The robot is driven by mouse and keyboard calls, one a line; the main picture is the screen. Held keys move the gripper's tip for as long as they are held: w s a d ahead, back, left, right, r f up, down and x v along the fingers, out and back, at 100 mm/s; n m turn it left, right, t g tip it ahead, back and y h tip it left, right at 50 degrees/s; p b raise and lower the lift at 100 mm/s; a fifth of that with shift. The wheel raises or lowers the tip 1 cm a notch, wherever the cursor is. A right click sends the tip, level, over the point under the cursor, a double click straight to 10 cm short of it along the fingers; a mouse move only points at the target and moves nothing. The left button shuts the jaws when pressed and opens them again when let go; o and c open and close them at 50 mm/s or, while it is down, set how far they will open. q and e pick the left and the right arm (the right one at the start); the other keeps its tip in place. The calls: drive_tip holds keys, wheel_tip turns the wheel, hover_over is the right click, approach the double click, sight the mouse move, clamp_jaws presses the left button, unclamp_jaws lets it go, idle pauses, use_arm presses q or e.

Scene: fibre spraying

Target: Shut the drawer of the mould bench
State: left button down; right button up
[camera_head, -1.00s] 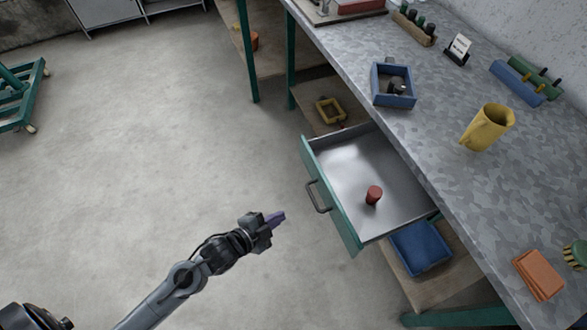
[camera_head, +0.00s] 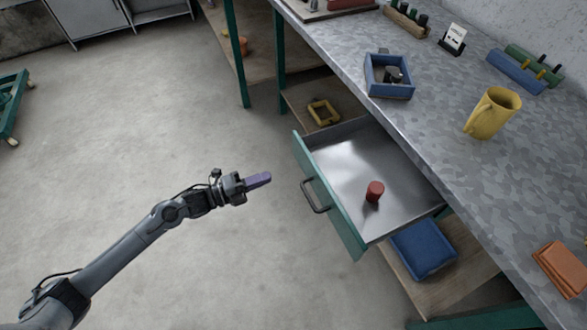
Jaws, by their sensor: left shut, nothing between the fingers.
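The drawer (camera_head: 345,170) of the mould bench (camera_head: 420,135) is pulled out, with its green front (camera_head: 330,198) facing the open floor at left. A dark bar handle (camera_head: 315,197) is on that front. A red cylinder (camera_head: 374,191) stands inside the drawer on its bare metal bottom. My left gripper (camera_head: 262,180) is shut and empty. My right gripper is not in view.
Below, a blue tray (camera_head: 423,250) and a yellow frame (camera_head: 323,112) lie on the shelf. The floor (camera_head: 170,110) left of the drawer is clear.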

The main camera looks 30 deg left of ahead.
sight(303, 164)
use_arm(q)
drive_tip(key=b+x, duration=0.2)
drive_tip(key=x, duration=0.7)
drive_tip(key=shift+w+d, duration=0.15)
drive_tip(key=shift+w, duration=0.05)
drive_tip(key=shift+w+d+b, duration=0.2)
drive_tip(key=shift+w+b, duration=0.1)
